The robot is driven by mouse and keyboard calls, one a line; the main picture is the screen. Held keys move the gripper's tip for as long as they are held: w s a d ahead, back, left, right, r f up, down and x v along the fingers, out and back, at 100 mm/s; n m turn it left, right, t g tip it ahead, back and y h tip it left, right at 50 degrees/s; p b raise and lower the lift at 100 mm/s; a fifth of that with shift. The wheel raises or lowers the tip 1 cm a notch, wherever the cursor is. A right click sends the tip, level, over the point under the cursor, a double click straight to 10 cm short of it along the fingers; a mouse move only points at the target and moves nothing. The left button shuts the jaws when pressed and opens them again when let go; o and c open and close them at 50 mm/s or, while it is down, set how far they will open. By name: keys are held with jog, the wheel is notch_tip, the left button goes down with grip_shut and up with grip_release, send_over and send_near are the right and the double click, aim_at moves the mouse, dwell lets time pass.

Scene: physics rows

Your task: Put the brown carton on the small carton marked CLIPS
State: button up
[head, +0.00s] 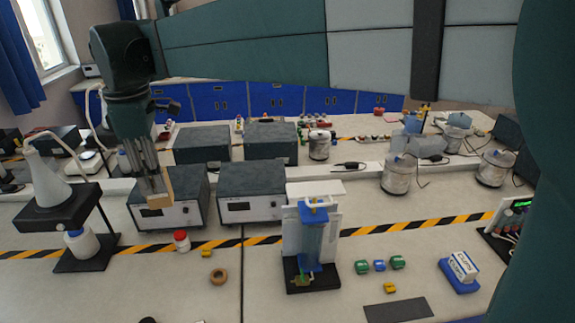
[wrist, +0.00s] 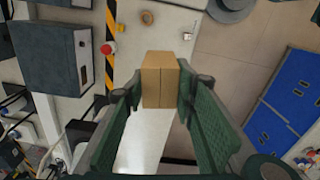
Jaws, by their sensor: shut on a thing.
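The brown carton (head: 161,188) is held up in the air at the left of the head view, in front of a dark instrument box. My gripper (head: 155,178) is shut on it from above. In the wrist view the carton (wrist: 160,82) sits between the two green fingers of my gripper (wrist: 160,98), with its taped face showing.
A blue and clear stand (head: 312,243) rises mid-bench between the two cartons. A dark flat mat (head: 398,310) lies at the front.

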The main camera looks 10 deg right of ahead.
jog(key=w+d+m+p, duration=0.15)
jog(key=w+d, duration=0.25)
jog(key=d, duration=0.4)
jog(key=w+d+m, duration=0.2)
jog(key=w+d, duration=0.3)
jog(key=d, duration=0.3)
jog(key=w+d+m, duration=0.2)
jog(key=w+d, duration=0.2)
jog(key=d, duration=0.3)
jog(key=w+d+m+p, duration=0.1)
jog(key=w+d+m, duration=0.1)
jog(key=d, duration=1.2)
jog(key=w+d+m+p, duration=0.1)
jog(key=w+d+m, duration=0.15)
jog(key=d, duration=1.15)
jog(key=s+d+m+p, duration=0.1)
jog(key=s+d+m, duration=0.15)
jog(key=d, duration=0.95)
jog(key=s+d+m, duration=0.2)
jog(key=s+d, duration=0.2)
jog(key=d, duration=0.8)
jog(key=s+d+m+p, duration=0.1)
jog(key=s+d+m, duration=0.2)
jog(key=s+d, duration=0.6)
jog(key=s+d+m+p, duration=0.15)
jog(key=s+d, duration=0.45)
jog(key=d, duration=0.8)
notch_tip(320, 180, down, 26)
jog(key=m, duration=0.1)
jog(key=shift+b, duration=0.4)
